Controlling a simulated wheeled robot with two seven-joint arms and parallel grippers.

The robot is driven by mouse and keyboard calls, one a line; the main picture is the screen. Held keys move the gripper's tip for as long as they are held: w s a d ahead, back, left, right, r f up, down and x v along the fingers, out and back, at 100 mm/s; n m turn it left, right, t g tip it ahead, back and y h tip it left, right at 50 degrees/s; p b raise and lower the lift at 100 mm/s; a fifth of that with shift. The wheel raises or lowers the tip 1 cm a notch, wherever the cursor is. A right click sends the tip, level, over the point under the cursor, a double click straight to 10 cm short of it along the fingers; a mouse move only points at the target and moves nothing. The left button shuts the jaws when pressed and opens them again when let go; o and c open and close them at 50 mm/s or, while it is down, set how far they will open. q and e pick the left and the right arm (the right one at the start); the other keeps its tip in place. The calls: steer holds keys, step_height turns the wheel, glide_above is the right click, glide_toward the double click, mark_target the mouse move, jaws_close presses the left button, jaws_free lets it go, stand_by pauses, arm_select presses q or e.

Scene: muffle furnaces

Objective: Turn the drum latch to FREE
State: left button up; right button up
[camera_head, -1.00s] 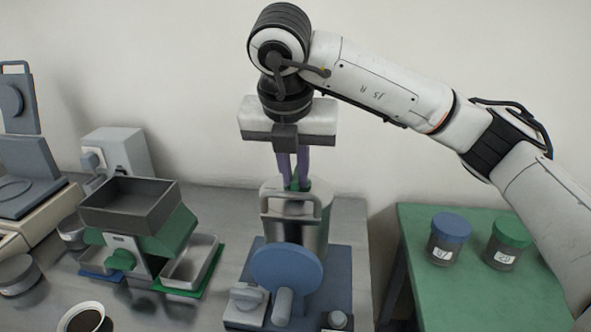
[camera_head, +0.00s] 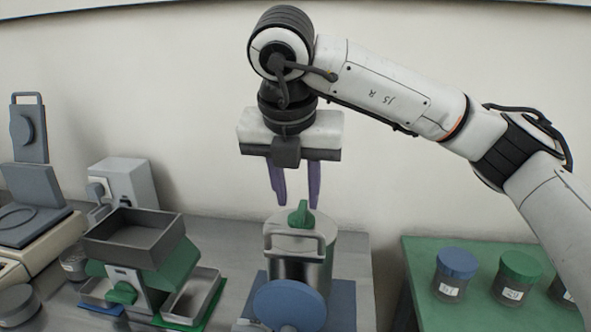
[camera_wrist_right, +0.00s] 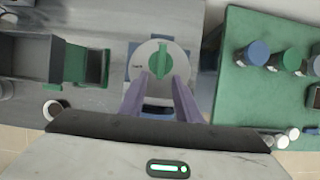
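The drum latch (camera_head: 300,214) is a green knob on top of a grey metal drum (camera_head: 300,262) with a handle on its front. In the right wrist view the latch (camera_wrist_right: 160,61) is a narrow green bar pointing up and down the picture on a round pale lid (camera_wrist_right: 148,52). A small dark mark, too small to read, lies left of it. My right gripper (camera_head: 295,204) is open and empty just above the latch, its two purple fingers apart. The fingers also show in the right wrist view (camera_wrist_right: 160,84). My left gripper is not in view.
A blue disc (camera_head: 290,304) stands at the drum's front. A green device with a dark tray (camera_head: 133,242) stands to the left. A green table (camera_head: 420,255) at right holds several lidded jars. Bare grey bench lies between the device and the drum.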

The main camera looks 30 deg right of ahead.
steer(key=v, duration=0.5)
steer(key=shift+s+r, duration=0.1)
steer(key=shift+r, duration=0.25)
stand_by(0.3)
